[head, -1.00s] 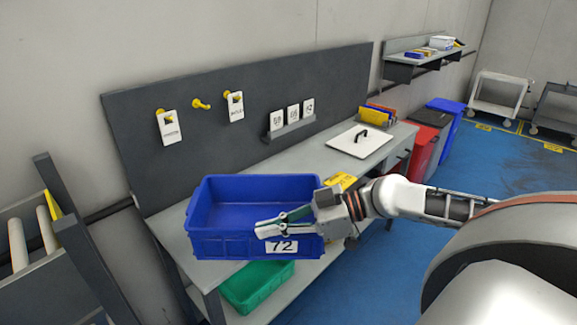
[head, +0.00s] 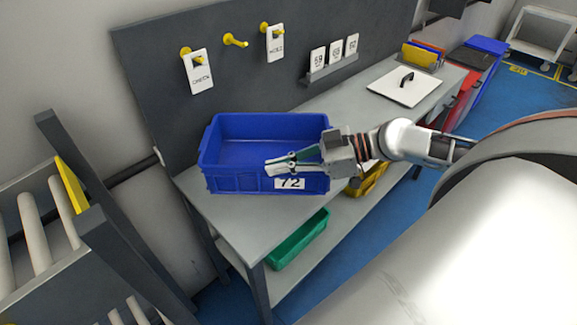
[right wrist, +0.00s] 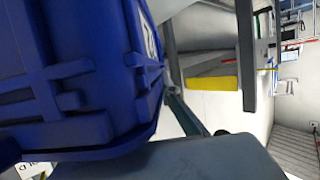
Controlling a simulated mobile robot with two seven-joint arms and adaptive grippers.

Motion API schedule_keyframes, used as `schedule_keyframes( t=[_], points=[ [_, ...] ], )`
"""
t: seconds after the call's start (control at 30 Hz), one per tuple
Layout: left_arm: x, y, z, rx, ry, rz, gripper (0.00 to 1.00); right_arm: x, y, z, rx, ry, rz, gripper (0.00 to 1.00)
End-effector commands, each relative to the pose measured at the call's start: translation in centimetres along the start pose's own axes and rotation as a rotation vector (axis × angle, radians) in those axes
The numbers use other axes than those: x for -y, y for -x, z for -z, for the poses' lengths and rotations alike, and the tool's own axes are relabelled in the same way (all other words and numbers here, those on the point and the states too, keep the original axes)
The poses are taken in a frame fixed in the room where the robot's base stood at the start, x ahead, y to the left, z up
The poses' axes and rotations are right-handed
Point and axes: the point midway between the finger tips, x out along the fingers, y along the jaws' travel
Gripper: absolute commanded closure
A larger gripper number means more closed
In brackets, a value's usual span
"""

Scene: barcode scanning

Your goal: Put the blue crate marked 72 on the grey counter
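The blue crate marked 72 (head: 225,183) is upright at the near left end of the grey counter (head: 243,218). Its base is over the counter top; I cannot tell whether it touches. My right gripper (head: 280,163) is at the crate's front rim, above the number label, with its fingers on either side of the wall, shut on it. In the right wrist view the crate's blue wall (right wrist: 70,75) fills the left side, with part of the label showing. My left gripper is not in view.
A green crate (head: 298,240) and a yellow bin (head: 372,180) are on the shelf below. A white board with a black handle (head: 405,88) lies farther along the counter. A dark panel with yellow hooks (head: 235,40) stands behind. A roller rack (head: 75,225) is at left.

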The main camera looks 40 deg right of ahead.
Motion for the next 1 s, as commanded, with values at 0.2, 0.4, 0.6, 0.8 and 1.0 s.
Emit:
schedule_keyframes(
  t=[0.2,0.4,0.6,0.8,1.0],
  points=[
    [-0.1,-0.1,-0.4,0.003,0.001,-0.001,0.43,-0.1,-0.6,-1.6,-0.003,0.001,-0.002,1.0],
    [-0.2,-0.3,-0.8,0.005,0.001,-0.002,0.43,0.0,-1.5,-4.1,-0.003,0.0,-0.002,1.0],
    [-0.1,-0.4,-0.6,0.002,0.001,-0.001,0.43,0.0,-1.6,-4.7,-0.002,0.003,-0.001,1.0],
    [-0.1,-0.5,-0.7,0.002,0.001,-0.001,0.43,0.0,-1.7,-4.8,-0.002,0.003,-0.001,1.0],
    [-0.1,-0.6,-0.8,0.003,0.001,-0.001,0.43,0.1,-1.7,-5.0,0.0,0.0,0.0,0.79]
  ],
)
